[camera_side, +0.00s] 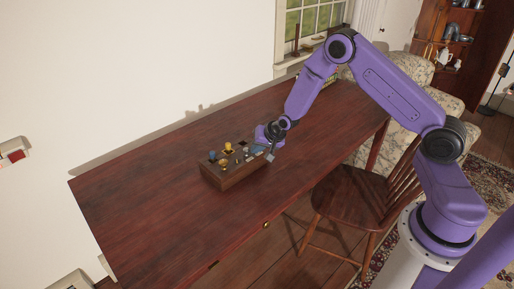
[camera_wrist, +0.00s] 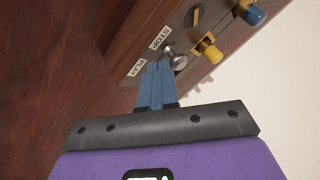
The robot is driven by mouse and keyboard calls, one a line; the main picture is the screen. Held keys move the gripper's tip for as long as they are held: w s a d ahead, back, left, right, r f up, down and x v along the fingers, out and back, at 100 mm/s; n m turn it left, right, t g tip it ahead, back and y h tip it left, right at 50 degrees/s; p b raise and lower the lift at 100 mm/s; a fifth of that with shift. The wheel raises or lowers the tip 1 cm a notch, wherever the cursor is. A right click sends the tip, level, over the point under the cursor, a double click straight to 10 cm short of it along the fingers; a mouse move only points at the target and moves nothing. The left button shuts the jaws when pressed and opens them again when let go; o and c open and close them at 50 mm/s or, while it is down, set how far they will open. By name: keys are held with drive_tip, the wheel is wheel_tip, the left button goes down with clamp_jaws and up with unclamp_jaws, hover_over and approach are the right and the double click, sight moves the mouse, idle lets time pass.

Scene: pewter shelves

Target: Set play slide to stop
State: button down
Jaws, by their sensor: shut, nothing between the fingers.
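A wooden control box (camera_side: 222,182) with several small knobs on top stands on the dark red table in the side view. In the wrist view, a silver round knob (camera_wrist: 177,60) sits on the box (camera_wrist: 128,52) beside two white labels, STOP (camera_wrist: 160,37) and PLAY (camera_wrist: 135,68). The knob is nearer the PLAY label's end of the box face. My gripper (camera_wrist: 158,68) is shut, its blue fingertips right beside the silver knob; whether they touch it I cannot tell. In the side view my gripper (camera_side: 270,153) is at the right end of the box.
Yellow knobs (camera_wrist: 209,50) and a blue knob (camera_wrist: 252,13) stick up from the box close to the silver one. The table (camera_side: 145,200) is clear left of the box. A wooden chair (camera_side: 350,205) stands at the table's front.

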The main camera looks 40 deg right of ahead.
drive_tip(key=shift+w+a, duration=0.35)
drive_tip(key=shift+a, duration=0.55)
